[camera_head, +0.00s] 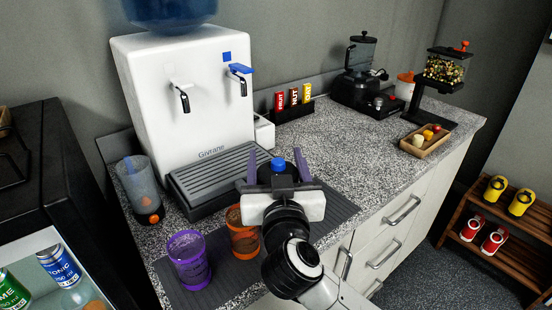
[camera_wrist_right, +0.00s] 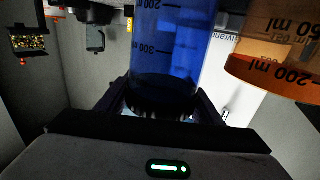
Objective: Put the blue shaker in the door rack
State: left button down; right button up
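The blue shaker's cap (camera_head: 278,165) shows between the purple fingers of my right gripper (camera_head: 278,172) in the head view; the gripper hides its body. In the right wrist view the blue shaker (camera_wrist_right: 170,45) fills the middle, with the fingers (camera_wrist_right: 162,105) close on both sides of its dark lid end. I cannot tell whether they press on it, or whether its base touches the mat. The door rack (camera_head: 70,297), at the lower left, holds a blue tonic can (camera_head: 60,265) and a green can (camera_head: 12,290). My left gripper is not in view.
A purple shaker (camera_head: 188,262) and an orange shaker (camera_head: 243,235) stand on the dark mat (camera_head: 335,208), the orange one close beside my gripper. A grey shaker (camera_head: 140,190) stands by the water dispenser (camera_head: 190,95). Open counter (camera_head: 340,150) lies to the right.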

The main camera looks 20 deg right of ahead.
jog(key=o, duration=0.4)
jog(key=shift+c, duration=0.2)
